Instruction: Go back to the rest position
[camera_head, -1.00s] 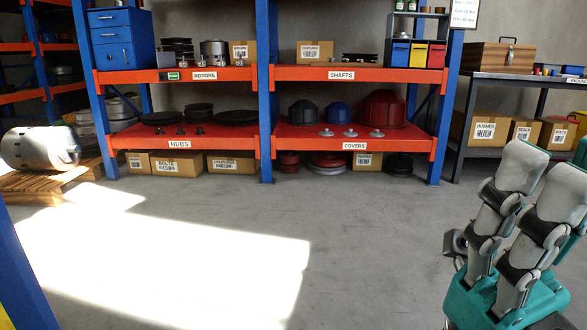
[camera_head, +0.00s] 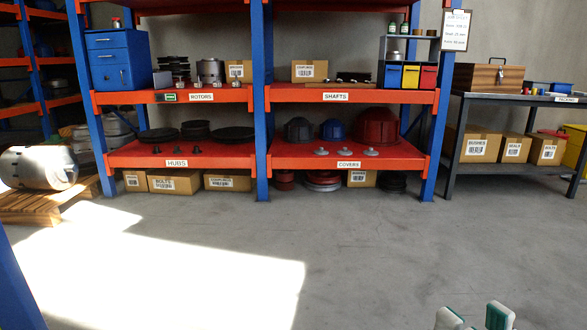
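My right gripper (camera_head: 475,317) shows only as two white and green fingertips at the bottom edge, right of the middle. The two tips stand apart, with grey floor showing between them. The rest of the gripper is below the picture, so I cannot tell whether it is open or shut. I see nothing held at the visible tips. My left gripper is not in view.
A blue and orange rack (camera_head: 262,100) with rotors, hubs, shafts and covers stands across the back. A grey bench (camera_head: 520,98) with a wooden toolbox (camera_head: 488,77) is at right. A blue post (camera_head: 18,285) stands near left. The floor (camera_head: 350,245) between is clear.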

